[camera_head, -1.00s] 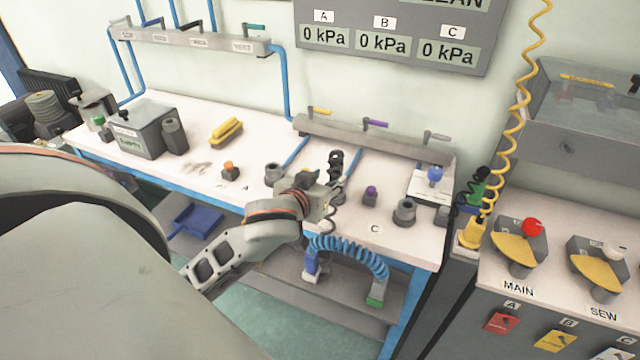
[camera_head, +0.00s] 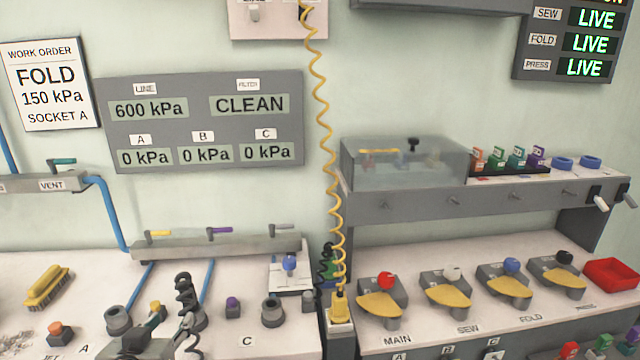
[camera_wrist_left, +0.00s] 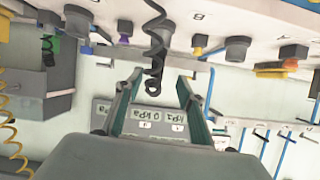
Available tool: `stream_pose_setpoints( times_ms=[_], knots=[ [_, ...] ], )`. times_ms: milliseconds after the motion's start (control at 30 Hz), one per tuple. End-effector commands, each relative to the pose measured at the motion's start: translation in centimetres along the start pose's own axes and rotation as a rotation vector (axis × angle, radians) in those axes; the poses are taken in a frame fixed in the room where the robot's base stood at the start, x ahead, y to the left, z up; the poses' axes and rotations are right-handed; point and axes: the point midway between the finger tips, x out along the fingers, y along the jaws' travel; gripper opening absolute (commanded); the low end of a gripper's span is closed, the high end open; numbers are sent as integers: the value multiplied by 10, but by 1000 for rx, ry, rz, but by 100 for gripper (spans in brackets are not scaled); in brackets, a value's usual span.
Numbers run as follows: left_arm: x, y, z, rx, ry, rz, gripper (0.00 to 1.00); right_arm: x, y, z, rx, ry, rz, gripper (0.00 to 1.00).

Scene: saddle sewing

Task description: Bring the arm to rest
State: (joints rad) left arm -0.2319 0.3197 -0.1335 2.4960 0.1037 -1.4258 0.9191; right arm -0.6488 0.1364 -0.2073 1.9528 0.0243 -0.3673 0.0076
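My left gripper (camera_head: 152,342) shows only partly at the bottom edge of the head view, over the front of the bench. In the left wrist view its two fingers stand apart, with a gap between the fingertips (camera_wrist_left: 159,80). A black coiled cord (camera_head: 186,292) rises beside the gripper. In the left wrist view this cord (camera_wrist_left: 156,38) hangs in line with the gap, its ring end between the fingers; I see no finger closed on it. Most of my left arm is out of the head view. My right gripper is not in view.
The pale bench (camera_head: 215,338) holds grey sockets, a yellow brush (camera_head: 48,287) and a valve rail (camera_head: 215,246). A yellow coiled hose (camera_head: 322,130) hangs to the right. Yellow pedals (camera_head: 380,304) line the right-hand counter, below a shelf with a clear box (camera_head: 403,165).

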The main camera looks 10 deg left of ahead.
Motion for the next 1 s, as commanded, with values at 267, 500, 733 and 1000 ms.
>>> stream_pose_setpoints(
  times_ms=[267,500,733,1000],
  knots=[
    [-25,-20,108,466,-250,-44,39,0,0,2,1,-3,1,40],
    [-56,-36,177,806,-437,-9,39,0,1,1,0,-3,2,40],
    [-54,-17,218,885,-456,84,39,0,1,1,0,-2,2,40],
    [-32,43,262,721,-338,235,39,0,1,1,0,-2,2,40]
  ],
)
